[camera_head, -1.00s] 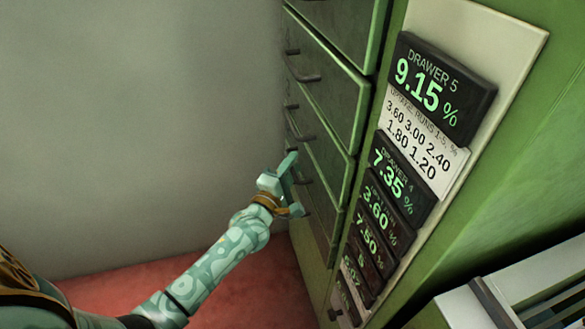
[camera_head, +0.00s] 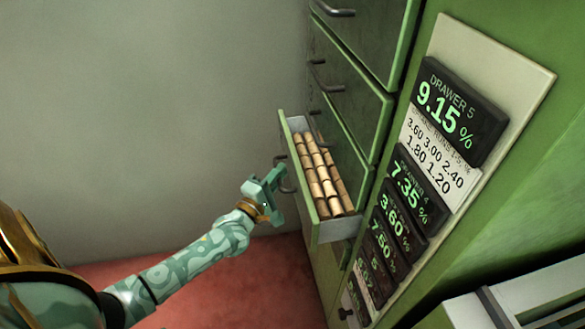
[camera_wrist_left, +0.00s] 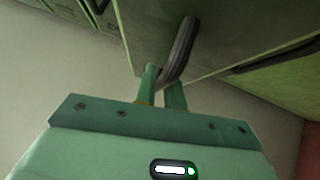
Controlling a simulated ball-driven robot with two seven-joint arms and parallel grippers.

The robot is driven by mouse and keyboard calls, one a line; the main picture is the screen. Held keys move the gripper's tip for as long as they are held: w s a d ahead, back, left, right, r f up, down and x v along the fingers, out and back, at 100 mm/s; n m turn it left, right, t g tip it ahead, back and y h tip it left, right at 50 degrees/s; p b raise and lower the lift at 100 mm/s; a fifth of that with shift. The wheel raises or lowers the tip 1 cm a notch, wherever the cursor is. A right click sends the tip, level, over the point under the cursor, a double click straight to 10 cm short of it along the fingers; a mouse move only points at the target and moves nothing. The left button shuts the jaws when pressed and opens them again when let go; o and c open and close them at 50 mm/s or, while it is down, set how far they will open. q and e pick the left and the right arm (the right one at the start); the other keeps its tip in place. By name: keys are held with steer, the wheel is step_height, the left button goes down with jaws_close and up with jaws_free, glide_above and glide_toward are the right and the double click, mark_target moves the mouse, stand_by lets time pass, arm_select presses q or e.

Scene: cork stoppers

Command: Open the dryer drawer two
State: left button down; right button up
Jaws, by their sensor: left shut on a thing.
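A green dryer drawer (camera_head: 328,232) stands pulled out of the cabinet, with rows of cork stoppers (camera_head: 318,180) lying inside. Its dark bar handle (camera_head: 283,172) is on the front face; the handle also shows in the left wrist view (camera_wrist_left: 182,48). My left gripper (camera_head: 277,184) is at this handle, its fingers shut around the bar, and in the left wrist view the two fingers (camera_wrist_left: 161,88) stand on either side of it. I cannot read a number on the drawer itself. My right gripper is not in view.
Closed drawers (camera_head: 345,95) with similar handles sit above the open one. Dark displays (camera_head: 445,110) with green percentages line a pale panel (camera_head: 500,50) on the cabinet's right side. A plain wall (camera_head: 150,100) and red floor (camera_head: 210,285) leave free room left of the drawer.

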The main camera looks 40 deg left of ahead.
arm_select(q)
steer(key=c, duration=1.5)
jaws_free()
steer(key=shift+c, duration=0.2)
steer(key=shift+o, duration=0.3)
steer(key=shift+s, duration=0.15)
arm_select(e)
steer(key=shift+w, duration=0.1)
